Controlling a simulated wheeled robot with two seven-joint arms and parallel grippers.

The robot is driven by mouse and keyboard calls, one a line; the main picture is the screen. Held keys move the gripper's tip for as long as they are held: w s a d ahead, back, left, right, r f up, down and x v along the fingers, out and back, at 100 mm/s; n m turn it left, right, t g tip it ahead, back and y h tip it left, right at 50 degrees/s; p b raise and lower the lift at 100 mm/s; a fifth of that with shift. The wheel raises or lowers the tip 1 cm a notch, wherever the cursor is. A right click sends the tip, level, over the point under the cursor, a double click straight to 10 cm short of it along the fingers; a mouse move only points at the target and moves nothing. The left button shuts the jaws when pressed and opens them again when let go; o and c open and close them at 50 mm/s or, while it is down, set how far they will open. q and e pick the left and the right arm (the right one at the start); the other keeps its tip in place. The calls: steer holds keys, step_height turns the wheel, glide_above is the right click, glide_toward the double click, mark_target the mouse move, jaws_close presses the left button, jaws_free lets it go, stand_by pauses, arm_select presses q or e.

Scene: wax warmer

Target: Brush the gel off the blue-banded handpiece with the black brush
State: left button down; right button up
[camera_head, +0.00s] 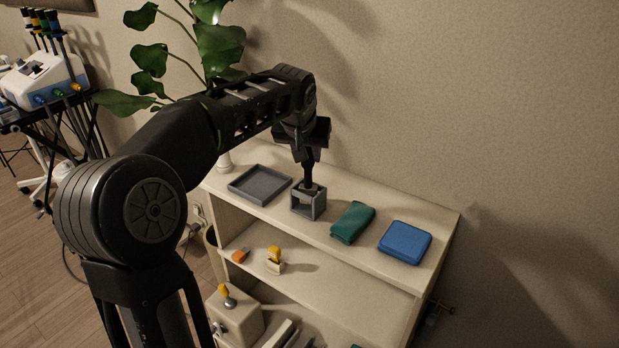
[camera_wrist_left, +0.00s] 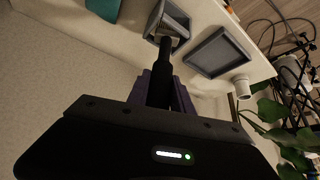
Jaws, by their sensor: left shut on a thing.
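My left gripper (camera_head: 308,153) is above the shelf unit, shut on the black brush (camera_head: 308,174). In the left wrist view the dark brush handle (camera_wrist_left: 162,88) lies between the fingers. The brush points down, and its pale bristles (camera_wrist_left: 170,32) are at the open grey square holder (camera_head: 311,208). I cannot tell how deep they sit in it. At the far left several upright handpieces (camera_head: 42,22) with coloured bands, blue among them, stand at a white unit (camera_head: 45,75). They are too small to tell gel on them. My right gripper is not in view.
On the shelf unit's top (camera_head: 375,268) are a grey tray (camera_head: 260,184), a folded green cloth (camera_head: 352,222) and a blue case (camera_head: 405,242). Small orange and yellow items (camera_head: 275,257) lie on the shelf below. A leafy plant (camera_head: 215,45) rises behind my arm.

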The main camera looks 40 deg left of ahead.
arm_select(q)
steer(key=shift+r+p, duration=1.85)
steer(key=shift+r, duration=0.75)
steer(key=shift+r+p, duration=2)
steer(key=shift+r, duration=0.4)
steer(key=c, duration=1.8)
jaws_free()
jaws_close()
